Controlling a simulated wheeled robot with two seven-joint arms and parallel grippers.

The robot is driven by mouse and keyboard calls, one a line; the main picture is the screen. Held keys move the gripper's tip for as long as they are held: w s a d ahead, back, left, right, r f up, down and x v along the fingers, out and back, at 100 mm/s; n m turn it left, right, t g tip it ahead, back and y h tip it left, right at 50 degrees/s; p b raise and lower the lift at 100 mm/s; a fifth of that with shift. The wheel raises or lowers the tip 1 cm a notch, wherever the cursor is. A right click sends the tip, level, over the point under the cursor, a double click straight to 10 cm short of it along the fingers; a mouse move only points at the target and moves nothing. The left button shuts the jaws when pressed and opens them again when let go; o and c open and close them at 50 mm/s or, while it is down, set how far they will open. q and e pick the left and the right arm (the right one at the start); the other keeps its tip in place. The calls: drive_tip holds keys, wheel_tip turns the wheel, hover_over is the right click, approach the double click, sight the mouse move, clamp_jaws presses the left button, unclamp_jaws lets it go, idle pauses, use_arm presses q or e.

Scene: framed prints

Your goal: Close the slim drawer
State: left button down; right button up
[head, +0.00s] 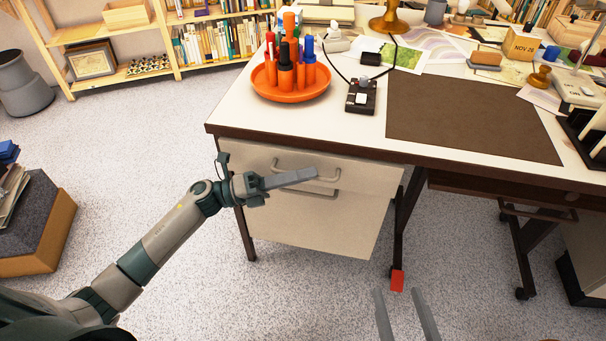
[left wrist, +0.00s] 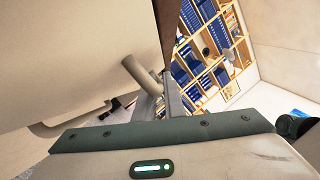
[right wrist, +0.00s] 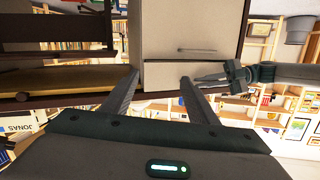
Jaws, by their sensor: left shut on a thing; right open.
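The slim drawer (head: 245,154) is the upper front of the pale cabinet under the desk's left end; its strip-like front also shows in the right wrist view (right wrist: 165,72). How far it stands out is hard to tell. My left gripper (head: 312,174) is shut on the slim drawer's bar handle (head: 283,162), its fingers covering part of it. The handle also shows close up in the left wrist view (left wrist: 138,74). My right gripper (head: 408,310) is open and empty, low in front of the desk; its spread fingers show in the right wrist view (right wrist: 162,92).
A deeper drawer front (head: 310,230) with its own handle (head: 318,195) lies below. The desk top (head: 235,115) overhangs, carrying an orange pen tray (head: 290,93), a small black device (head: 361,97) and a brown mat (head: 465,115).

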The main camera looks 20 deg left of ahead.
sight(296, 165)
use_arm(q)
drive_tip(key=shift+w, duration=0.15)
drive_tip(key=w+b, duration=0.2)
drive_tip(key=w, duration=0.1)
drive_tip(key=shift+w+a+f, duration=0.1)
drive_tip(key=shift+w+a, duration=0.05)
drive_tip(key=shift+w, duration=0.2)
drive_tip(key=shift+a, duration=0.1)
drive_tip(key=c, duration=2.1)
unclamp_jaws()
drive_tip(key=shift+w, duration=0.2)
use_arm(e)
wheel_tip(296, 165, up, 7)
drive_tip(key=a+t+y, duration=0.1)
drive_tip(key=t, duration=0.2)
drive_tip(key=shift+s+t+y, duration=0.3)
drive_tip(key=shift+s+t, duration=0.1)
drive_tip(key=shift+s, duration=0.05)
drive_tip(key=shift+a+f, duration=0.1)
use_arm(q)
drive_tip(key=shift+s+a, duration=0.1)
